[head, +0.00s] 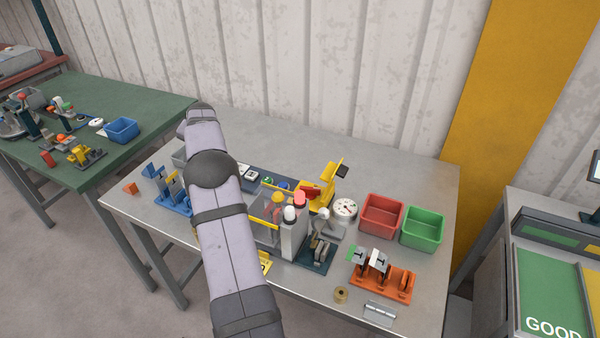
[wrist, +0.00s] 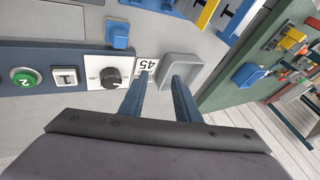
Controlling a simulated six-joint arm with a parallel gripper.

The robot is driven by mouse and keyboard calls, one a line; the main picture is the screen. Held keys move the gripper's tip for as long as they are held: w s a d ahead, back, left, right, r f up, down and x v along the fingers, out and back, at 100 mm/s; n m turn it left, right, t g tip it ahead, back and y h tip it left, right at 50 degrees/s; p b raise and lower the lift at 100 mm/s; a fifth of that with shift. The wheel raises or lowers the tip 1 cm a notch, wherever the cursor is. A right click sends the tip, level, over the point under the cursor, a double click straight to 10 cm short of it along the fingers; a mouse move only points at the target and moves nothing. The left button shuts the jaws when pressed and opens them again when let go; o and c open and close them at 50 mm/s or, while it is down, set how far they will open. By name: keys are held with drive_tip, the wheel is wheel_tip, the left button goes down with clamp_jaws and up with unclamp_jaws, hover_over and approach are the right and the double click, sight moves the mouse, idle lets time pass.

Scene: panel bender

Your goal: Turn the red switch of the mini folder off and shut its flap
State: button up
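The machine with a clear, yellow-edged guard (head: 262,232) and a red-topped post (head: 299,199) stands mid-table in the head view. I cannot tell for sure which part is the mini folder's red switch or its flap. In the wrist view a dark blue control strip (wrist: 82,57) bears a green button (wrist: 25,78), a white switch (wrist: 65,77) and a black dial knob (wrist: 111,77). No red switch shows there. My gripper (wrist: 160,80) is open and empty, its fingers apart near a "45" label (wrist: 147,65) and a grey tray (wrist: 181,68). My arm hides it in the head view.
A yellow device (head: 327,181), a round gauge (head: 345,208), red bin (head: 381,214) and green bin (head: 423,229) stand right of the machine. Blue parts (head: 172,192) stand at the left. The back of the table is clear.

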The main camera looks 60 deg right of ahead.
sight(310, 187)
drive_tip(key=s+d+m+g, duration=0.1)
drive_tip(key=s+d+m, duration=0.1)
drive_tip(key=s, duration=0.4)
drive_tip(key=s+d+m+g+y+p, duration=0.1)
drive_tip(key=s+d+m, duration=0.1)
drive_tip(key=s+m, duration=0.2)
drive_tip(key=s+d+m+g+p, duration=0.1)
drive_tip(key=s+d+m, duration=0.2)
drive_tip(key=s, duration=0.6)
drive_tip(key=shift+s+r+g+y, duration=0.2)
drive_tip(key=shift+s+g+y, duration=0.05)
drive_tip(key=shift+g+y, duration=0.05)
drive_tip(key=s+m, duration=0.2)
drive_tip(key=s, duration=0.3)
drive_tip(key=s+m+g+y+p, duration=0.1)
drive_tip(key=s+m, duration=0.1)
drive_tip(key=s, duration=0.3)
drive_tip(key=s+r+m+g+y+p, duration=0.1)
drive_tip(key=s+m, duration=0.2)
drive_tip(key=s, duration=0.2)
drive_tip(key=shift+d, duration=0.15)
drive_tip(key=shift+f+p, duration=1.3)
drive_tip(key=shift+f, duration=2.3)
drive_tip(key=shift+c, duration=0.3)
clamp_jaws()
